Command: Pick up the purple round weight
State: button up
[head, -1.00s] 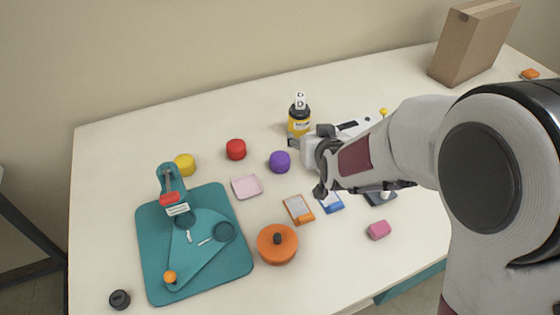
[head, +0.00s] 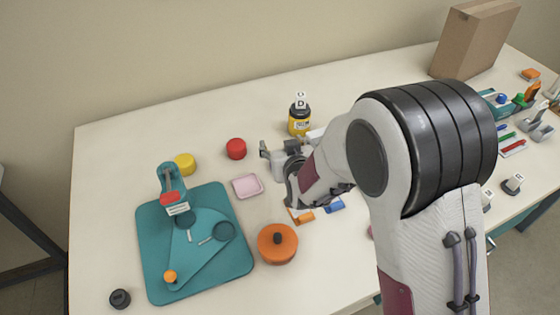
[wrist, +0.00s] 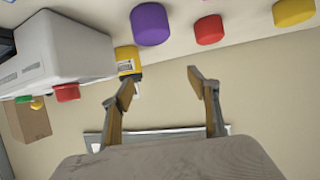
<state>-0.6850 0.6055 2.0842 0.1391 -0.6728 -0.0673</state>
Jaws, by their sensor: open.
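The purple round weight (wrist: 151,23) shows in the wrist view at the top edge, on the table, just left of the red round weight (wrist: 207,29). In the head view it is hidden behind my gripper (head: 273,155). My gripper is open and empty; in the wrist view its fingers (wrist: 160,83) stand apart, with the purple weight beyond them and not between them.
A red weight (head: 236,149) and yellow weight (head: 185,164) stand left of my gripper. A pink tray (head: 247,186), an orange lidded pot (head: 277,250) and a teal board (head: 235,262) lie nearer.

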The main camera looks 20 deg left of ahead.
jog(key=shift+f, duration=1.75)
jog(key=shift+f, duration=1.85)
jog(key=shift+x, duration=1.5)
jog(key=shift+r, duration=0.1)
jog(key=shift+r, duration=0.1)
jog(key=c, duration=1.5)
